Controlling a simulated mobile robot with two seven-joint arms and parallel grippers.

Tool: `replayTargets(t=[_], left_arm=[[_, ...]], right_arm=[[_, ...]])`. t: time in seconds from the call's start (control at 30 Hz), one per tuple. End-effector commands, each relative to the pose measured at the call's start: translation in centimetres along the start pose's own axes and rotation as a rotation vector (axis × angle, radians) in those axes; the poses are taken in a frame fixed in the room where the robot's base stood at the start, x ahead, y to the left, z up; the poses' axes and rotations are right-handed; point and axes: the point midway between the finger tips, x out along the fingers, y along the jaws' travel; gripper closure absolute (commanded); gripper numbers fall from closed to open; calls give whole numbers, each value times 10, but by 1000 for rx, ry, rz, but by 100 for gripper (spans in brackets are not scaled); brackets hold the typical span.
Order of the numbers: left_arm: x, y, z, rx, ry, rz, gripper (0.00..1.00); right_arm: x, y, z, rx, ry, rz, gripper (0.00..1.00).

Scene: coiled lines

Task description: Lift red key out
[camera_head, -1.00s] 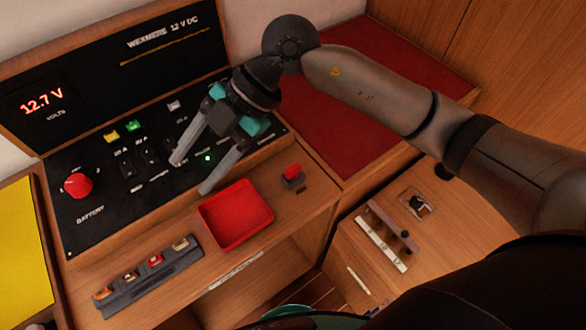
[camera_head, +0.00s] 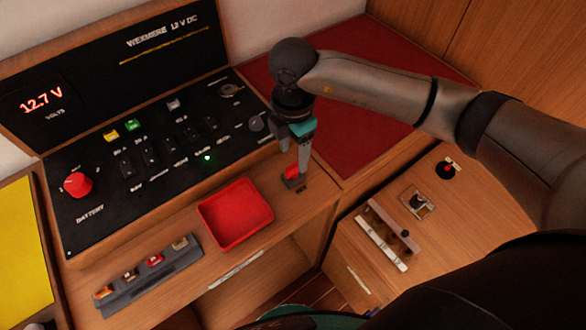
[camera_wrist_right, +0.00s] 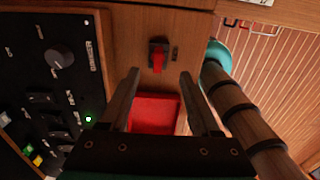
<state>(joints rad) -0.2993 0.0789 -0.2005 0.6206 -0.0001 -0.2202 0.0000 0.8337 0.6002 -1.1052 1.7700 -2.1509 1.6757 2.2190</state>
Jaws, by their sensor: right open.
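The red key (camera_head: 290,171) stands in a small dark holder (camera_head: 291,184) on the wooden ledge, right of the red tray. My right gripper (camera_head: 294,160) points down over it, with one finger partly in front of the key. In the right wrist view the key (camera_wrist_right: 157,62) sits in its dark holder (camera_wrist_right: 158,44), just beyond the open fingertips and roughly centred between them. The fingers look apart from the key; the exact height gap cannot be told. My left gripper is not in view.
A red tray (camera_head: 203,217) lies left of the key. The black switch panel (camera_head: 100,178) with a red battery knob (camera_head: 77,184) rises behind. A rack of small fuses (camera_head: 150,275) lies front left. A lower wooden top at right holds a latch (camera_head: 417,202) and a bar (camera_head: 384,240).

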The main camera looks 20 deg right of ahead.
Motion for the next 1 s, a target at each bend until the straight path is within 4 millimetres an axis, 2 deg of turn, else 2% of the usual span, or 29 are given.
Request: replayTargets(t=[0.17,0.5,0.8,1.0], left_arm=[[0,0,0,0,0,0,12],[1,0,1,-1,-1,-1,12],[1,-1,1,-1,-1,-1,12],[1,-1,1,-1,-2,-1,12]], right_arm=[[11,0,0,0,0,0,36],[56,3,1,0,2,0,36],[60,3,1,-2,1,1,36],[60,3,1,-2,1,1,59]])
